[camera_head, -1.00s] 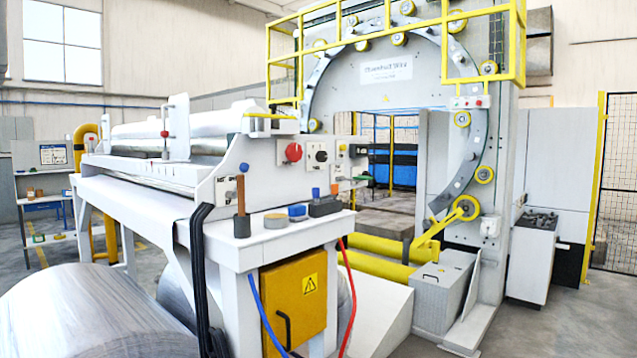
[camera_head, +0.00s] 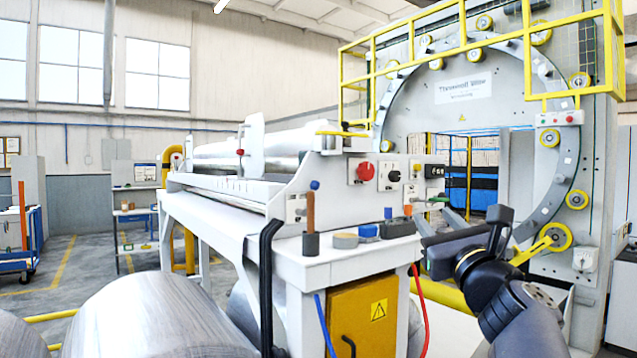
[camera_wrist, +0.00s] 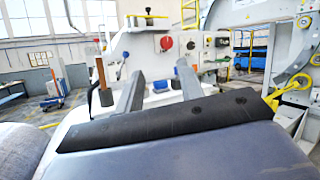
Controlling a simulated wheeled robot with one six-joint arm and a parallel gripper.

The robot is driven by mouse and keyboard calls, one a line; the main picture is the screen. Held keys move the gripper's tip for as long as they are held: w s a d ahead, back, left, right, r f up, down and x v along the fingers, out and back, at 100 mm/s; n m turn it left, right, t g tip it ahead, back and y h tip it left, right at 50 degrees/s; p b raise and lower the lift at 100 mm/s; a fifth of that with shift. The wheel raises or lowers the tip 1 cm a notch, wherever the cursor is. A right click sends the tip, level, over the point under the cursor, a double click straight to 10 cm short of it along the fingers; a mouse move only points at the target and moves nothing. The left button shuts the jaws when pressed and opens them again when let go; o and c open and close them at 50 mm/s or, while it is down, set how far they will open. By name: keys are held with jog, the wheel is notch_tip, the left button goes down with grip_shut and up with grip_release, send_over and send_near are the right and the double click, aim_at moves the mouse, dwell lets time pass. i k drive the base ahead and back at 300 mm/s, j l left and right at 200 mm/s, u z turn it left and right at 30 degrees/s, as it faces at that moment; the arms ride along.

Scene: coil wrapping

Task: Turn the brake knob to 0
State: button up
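The control panel on the white machine carries a red knob (camera_head: 364,171), a black dial knob (camera_head: 394,176) and a dark switch (camera_head: 434,171). The black dial knob looks most like the brake knob, but no label is legible. Its setting is too small to read. It also shows in the wrist view (camera_wrist: 190,45), beyond my fingers and to the right. My gripper (camera_wrist: 160,70) is open and empty, its two grey fingers apart and pointing toward the machine, clear of the panel. In the head view my dark wrist is at the lower right, below and right of the panel.
A yellow box (camera_head: 360,318) hangs beneath. Large wrapped coils (camera_head: 150,315) lie at lower left. A ring machine stands behind.

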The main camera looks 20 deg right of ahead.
aim_at(394, 177)
jog(key=i+l+u, duration=0.25)
jog(key=l, duration=0.5)
jog(key=i+l+u, duration=0.25)
jog(key=l, duration=0.5)
jog(key=i+l+u, duration=0.1)
jog(key=l+u, duration=0.15)
jog(key=l, duration=0.55)
jog(key=l+u, duration=0.3)
jog(key=l, duration=0.5)
